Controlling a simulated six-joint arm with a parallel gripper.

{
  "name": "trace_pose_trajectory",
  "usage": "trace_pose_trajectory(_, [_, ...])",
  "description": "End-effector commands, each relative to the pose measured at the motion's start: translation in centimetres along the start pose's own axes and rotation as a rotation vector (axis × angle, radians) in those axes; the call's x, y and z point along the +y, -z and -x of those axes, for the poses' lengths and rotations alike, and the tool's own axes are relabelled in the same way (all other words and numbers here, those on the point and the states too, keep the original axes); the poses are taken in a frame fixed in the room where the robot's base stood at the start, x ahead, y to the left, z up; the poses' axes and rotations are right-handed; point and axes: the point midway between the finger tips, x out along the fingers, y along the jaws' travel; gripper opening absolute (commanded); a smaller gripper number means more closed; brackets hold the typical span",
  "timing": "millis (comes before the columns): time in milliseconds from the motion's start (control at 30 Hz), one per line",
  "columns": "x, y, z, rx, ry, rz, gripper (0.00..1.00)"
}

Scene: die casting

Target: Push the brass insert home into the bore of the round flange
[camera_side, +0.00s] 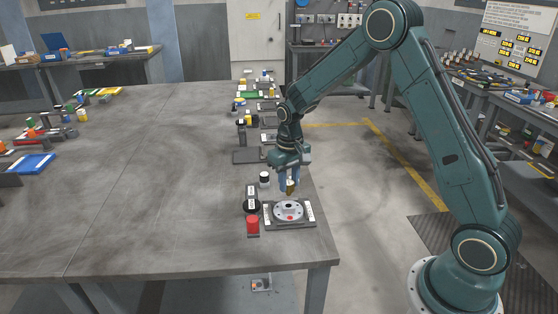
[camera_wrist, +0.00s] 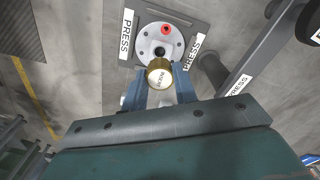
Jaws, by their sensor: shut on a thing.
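The round flange (camera_side: 289,210) is a pale disc with dark holes and a red spot, lying on a dark fixture plate (camera_side: 296,226) near the table's right front corner. In the wrist view the flange (camera_wrist: 147,43) shows its dark central bore (camera_wrist: 159,52). My gripper (camera_side: 290,184) is shut on the brass insert (camera_side: 290,188) and holds it above the flange, apart from it. The insert's lower end is hidden there.
Several small items line the table's right edge behind. The table's middle (camera_side: 170,180) is clear.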

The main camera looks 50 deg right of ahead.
Motion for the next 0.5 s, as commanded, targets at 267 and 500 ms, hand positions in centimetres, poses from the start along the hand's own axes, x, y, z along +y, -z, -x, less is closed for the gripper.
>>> trace_pose_trajectory(267, [0.0, 0.0, -1.7, -0.001, 0.000, 0.000, 0.01])
trace_pose_trajectory(500, [0.0, 0.0, -2.5, 0.000, 0.000, 0.000, 0.01])
